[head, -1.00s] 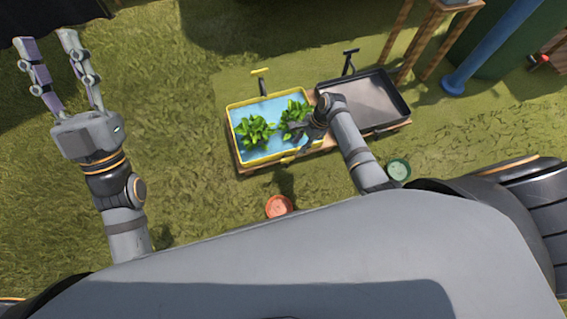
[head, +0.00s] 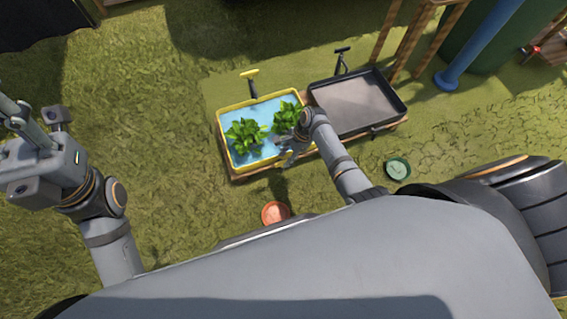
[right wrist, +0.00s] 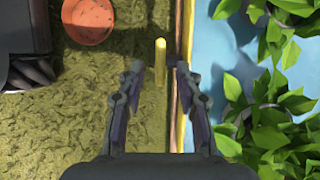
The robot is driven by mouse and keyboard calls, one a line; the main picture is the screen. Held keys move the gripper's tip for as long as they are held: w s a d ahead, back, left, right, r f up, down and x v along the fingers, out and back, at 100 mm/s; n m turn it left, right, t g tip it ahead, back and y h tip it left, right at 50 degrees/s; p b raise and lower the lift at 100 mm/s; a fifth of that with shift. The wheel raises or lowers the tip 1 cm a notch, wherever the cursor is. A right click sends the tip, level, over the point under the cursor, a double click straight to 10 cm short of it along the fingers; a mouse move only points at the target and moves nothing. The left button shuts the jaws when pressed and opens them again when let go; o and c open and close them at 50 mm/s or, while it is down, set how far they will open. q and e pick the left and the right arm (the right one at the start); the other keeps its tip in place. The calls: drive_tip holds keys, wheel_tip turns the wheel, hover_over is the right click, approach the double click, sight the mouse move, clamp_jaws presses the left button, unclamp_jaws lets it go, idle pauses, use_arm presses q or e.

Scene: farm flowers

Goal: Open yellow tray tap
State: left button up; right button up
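The yellow tray (head: 226,142) stands on a wooden base, holding blue water and two leafy green plants. In the right wrist view its yellow rim (right wrist: 186,40) runs upright beside a short yellow tap lever (right wrist: 160,62). My right gripper (right wrist: 155,75) is open, with one finger on each side of the lever's line; contact cannot be told. In the head view my right gripper (head: 289,152) is at the tray's front edge and largely covers the tap area. My left gripper (head: 30,115) is open and empty, far left of the tray.
A black tray (head: 395,84) adjoins the yellow one on the right. An orange pot (head: 275,213) and a green pot (head: 398,169) stand on the grass in front. A wooden stand and a blue post (head: 480,48) are behind right. Grass at left is open.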

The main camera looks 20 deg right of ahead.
sight(282, 164)
drive_tip(key=shift+b+x, duration=0.55)
drive_tip(key=shift+x, duration=0.9)
clamp_jaws()
